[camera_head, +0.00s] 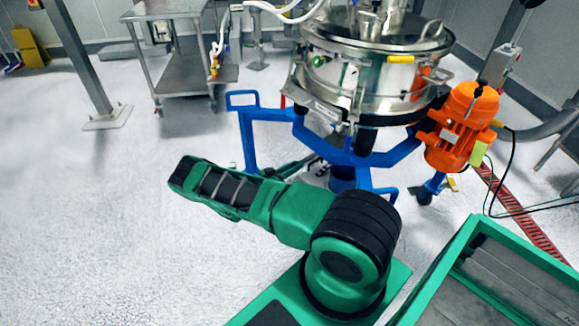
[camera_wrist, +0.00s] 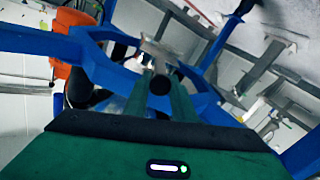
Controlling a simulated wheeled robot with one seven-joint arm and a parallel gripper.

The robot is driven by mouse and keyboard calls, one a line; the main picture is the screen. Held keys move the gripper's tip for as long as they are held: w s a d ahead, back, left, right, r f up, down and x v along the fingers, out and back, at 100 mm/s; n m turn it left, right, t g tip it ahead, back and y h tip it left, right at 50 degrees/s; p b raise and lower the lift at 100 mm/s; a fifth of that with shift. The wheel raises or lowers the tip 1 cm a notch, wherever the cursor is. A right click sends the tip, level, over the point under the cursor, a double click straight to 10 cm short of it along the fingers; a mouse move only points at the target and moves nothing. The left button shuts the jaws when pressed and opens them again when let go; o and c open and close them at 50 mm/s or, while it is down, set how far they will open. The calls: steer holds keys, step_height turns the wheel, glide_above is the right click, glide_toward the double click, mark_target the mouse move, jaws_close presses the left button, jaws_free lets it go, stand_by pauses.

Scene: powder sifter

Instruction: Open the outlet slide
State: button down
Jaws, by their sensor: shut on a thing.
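The powder sifter (camera_head: 370,75) is a round steel drum on a blue frame (camera_head: 262,113). In the wrist view, my gripper (camera_wrist: 160,78) has its two green fingers closed around a dark round knob (camera_wrist: 160,86). The knob appears to be the grip of the outlet slide. A pale metal piece (camera_wrist: 156,46) shows just beyond the fingertips, beneath the blue frame. I cannot tell how far the slide is drawn out. In the head view my gripper and the outlet are not clearly visible under the sifter.
Blue frame bars (camera_wrist: 40,41) pass close around my gripper in the wrist view. An orange motor (camera_head: 462,125) hangs at the sifter's right, with cables below it. A steel table (camera_head: 168,10) stands behind at left. The white floor at left is clear.

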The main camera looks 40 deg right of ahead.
steer(key=shift+w+a, duration=0.25)
steer(key=shift+w, duration=0.2)
steer(key=c, duration=1.5)
jaws_free()
steer(key=shift+o, duration=0.2)
steer(key=shift+s+d, duration=0.1)
steer(key=shift+s, duration=0.05)
steer(key=a, duration=1.1)
steer(key=shift+w, duration=0.4)
steer(key=shift+d, duration=0.1)
